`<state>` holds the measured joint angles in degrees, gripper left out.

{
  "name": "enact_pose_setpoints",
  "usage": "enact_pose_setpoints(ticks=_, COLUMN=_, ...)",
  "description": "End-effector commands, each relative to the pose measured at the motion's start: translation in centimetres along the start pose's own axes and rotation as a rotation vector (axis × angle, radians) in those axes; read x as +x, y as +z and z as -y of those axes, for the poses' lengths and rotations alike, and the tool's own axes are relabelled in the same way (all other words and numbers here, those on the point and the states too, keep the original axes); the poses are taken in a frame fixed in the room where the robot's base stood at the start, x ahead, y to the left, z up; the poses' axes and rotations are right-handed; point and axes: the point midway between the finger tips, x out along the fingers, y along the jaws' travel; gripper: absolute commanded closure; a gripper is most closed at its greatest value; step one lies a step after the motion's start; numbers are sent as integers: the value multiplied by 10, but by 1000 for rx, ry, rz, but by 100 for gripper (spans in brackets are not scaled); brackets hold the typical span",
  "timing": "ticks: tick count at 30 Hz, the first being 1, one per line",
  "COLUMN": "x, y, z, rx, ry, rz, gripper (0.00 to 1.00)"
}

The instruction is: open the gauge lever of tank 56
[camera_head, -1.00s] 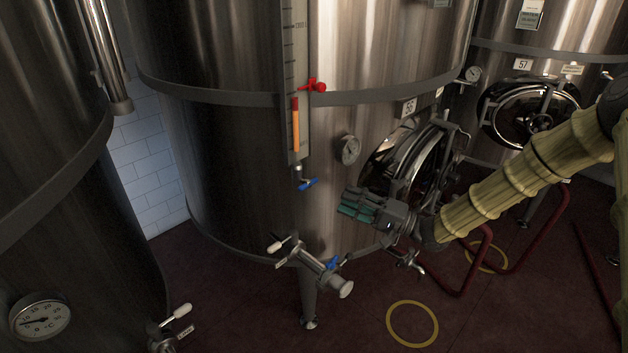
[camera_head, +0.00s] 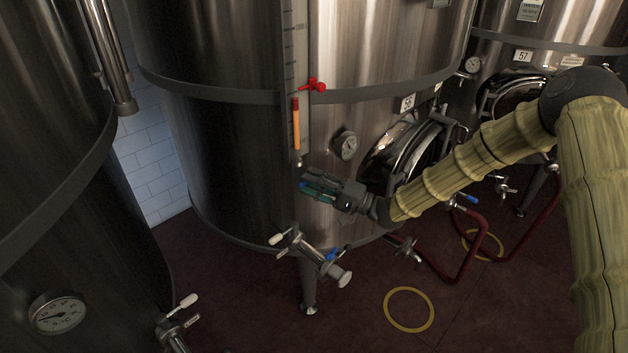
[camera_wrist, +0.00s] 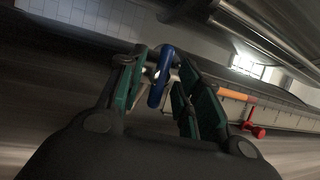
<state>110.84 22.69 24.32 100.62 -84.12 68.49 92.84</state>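Tank 56 (camera_head: 240,165) is the large steel tank in the middle of the head view, marked by a "56" plate (camera_head: 407,103). Its level gauge (camera_head: 296,80) runs down the front, with an orange section low in it. In the head view my gripper (camera_head: 318,188) is at the gauge's lower end and mostly hides the lever.
A red valve (camera_head: 314,85) sticks out beside the gauge. A round dial (camera_head: 345,145) and a round hatch (camera_head: 402,155) are to the right. Below is an outlet valve with a blue handle (camera_head: 333,253). Another tank (camera_head: 45,200) stands at left. Red hoses (camera_head: 470,265) lie at right.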

Motion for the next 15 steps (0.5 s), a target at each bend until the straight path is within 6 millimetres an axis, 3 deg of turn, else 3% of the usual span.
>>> enact_pose_setpoints(ticks=7, x=0, y=0, z=0, rx=0, ry=0, rz=0, gripper=67)
enact_pose_setpoints(ticks=12, x=0, y=0, z=0, rx=0, ry=0, rz=-1, gripper=98)
enact_pose_setpoints(ticks=15, x=0, y=0, z=0, rx=0, ry=0, rz=-1, gripper=100)
